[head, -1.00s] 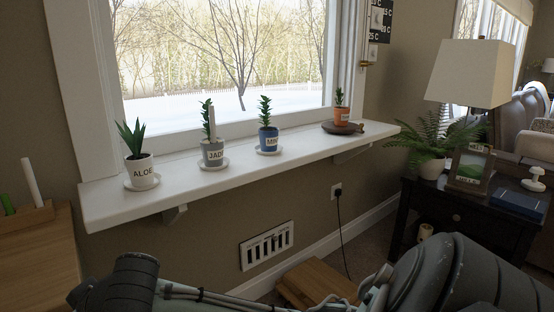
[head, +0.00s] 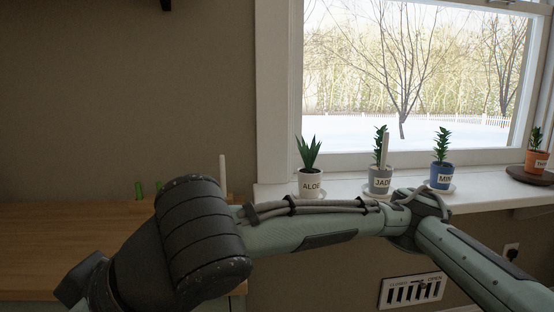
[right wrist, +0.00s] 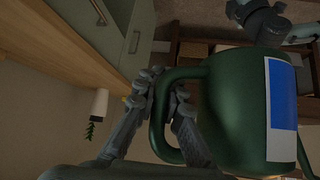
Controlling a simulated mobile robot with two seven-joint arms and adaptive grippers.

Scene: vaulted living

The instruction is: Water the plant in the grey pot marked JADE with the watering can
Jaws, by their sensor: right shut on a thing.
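The grey pot marked JADE (head: 380,181) stands upright on the white window sill, with a green plant (head: 379,143) and a white upright stake (head: 386,150) in it. The green watering can (right wrist: 232,112) with a blue and white label fills the right of the right wrist view. My right gripper (right wrist: 163,108) is shut on the can's handle (right wrist: 160,125). The can's spout cannot be made out, and the can does not show in the head view. My left gripper is not in view.
On the sill stand the white ALOE pot (head: 311,184), the blue pot (head: 442,176) and an orange pot (head: 536,161) on a dark round board. A wooden cabinet top (head: 70,235) is at left. My arm crosses below the sill. A vent (head: 412,291) is on the wall.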

